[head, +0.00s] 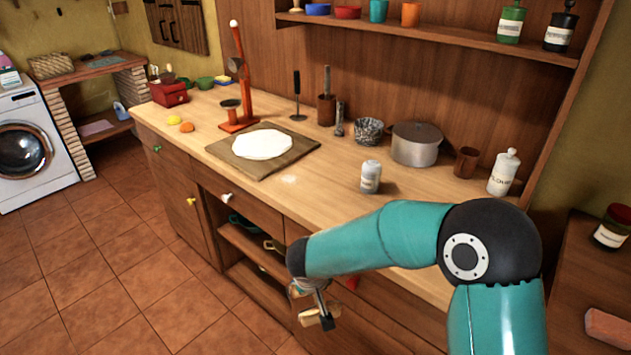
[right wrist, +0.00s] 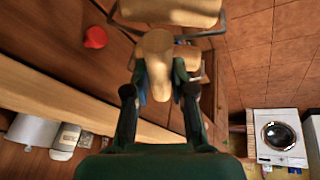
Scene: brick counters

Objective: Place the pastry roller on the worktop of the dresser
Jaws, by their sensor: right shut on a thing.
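The wooden pastry roller (right wrist: 170,10) is tan, and its handle (right wrist: 157,55) lies between the fingers of my right gripper (right wrist: 160,90) in the right wrist view. My right gripper (head: 311,292) is shut on it. In the head view only part of the pastry roller (head: 319,322) shows below the gripper, in front of the dresser and lower than the worktop. The wooden worktop (head: 325,200) of the dresser runs across the head view, and its edge (right wrist: 60,95) shows in the right wrist view. My left gripper is not in view.
A board (head: 300,152) with white dough lies on the worktop. A labelled jar (head: 370,177), a grey pot (head: 415,146) and a red stand (head: 238,85) also stand there. The worktop's front middle is clear. A red knob (right wrist: 95,37) sticks out from the dresser front.

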